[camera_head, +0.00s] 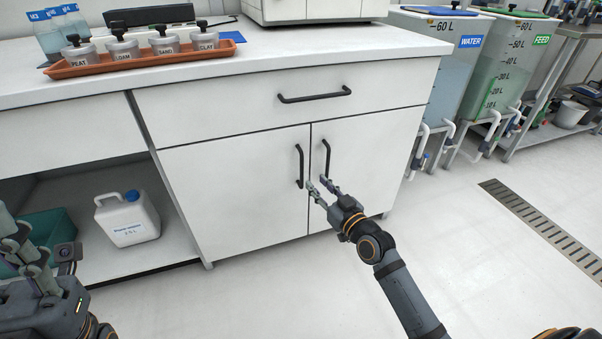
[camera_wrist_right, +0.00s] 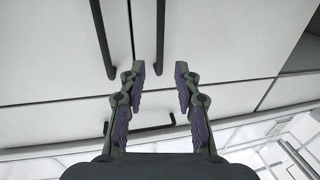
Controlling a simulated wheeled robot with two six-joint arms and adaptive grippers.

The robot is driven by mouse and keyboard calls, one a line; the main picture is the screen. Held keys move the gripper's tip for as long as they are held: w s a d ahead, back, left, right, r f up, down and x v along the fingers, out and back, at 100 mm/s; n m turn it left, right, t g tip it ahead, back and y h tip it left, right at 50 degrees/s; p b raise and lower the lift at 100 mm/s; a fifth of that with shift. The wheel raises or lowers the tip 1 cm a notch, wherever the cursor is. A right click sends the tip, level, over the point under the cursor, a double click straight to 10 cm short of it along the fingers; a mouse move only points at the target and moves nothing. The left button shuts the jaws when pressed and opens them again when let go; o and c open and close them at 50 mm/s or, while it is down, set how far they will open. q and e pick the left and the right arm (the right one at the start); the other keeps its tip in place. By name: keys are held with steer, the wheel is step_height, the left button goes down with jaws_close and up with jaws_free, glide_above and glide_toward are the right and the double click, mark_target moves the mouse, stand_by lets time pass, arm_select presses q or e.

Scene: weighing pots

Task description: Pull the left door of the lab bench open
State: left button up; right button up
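The lab bench's left door (camera_head: 235,190) is white and sits flush, with a black vertical handle (camera_head: 299,165) near its right edge. The right door (camera_head: 365,160) beside it is also shut, with its own black handle (camera_head: 326,158). My right gripper (camera_head: 317,184) is open just in front of the doors, near the handles' lower ends. In the right wrist view, which is upside down, the left door's handle (camera_wrist_right: 160,35) lines up between the open fingertips (camera_wrist_right: 160,68); I cannot tell whether they reach around it. My left gripper (camera_head: 22,243) is at the lower left, away from the doors.
A drawer with a horizontal handle (camera_head: 315,97) is above the doors. An orange tray (camera_head: 150,62) of labelled pots stands on the benchtop. A white jug (camera_head: 128,218) and a green bin (camera_head: 48,232) are on the open shelf at left. The floor before the doors is clear.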

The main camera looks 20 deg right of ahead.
steer(key=b, duration=0.4)
glide_above(302, 185)
steer(key=shift+d+f, duration=0.1)
steer(key=shift+f, duration=0.1)
steer(key=shift+w+r, duration=0.1)
steer(key=shift+w, duration=0.25)
jaws_close()
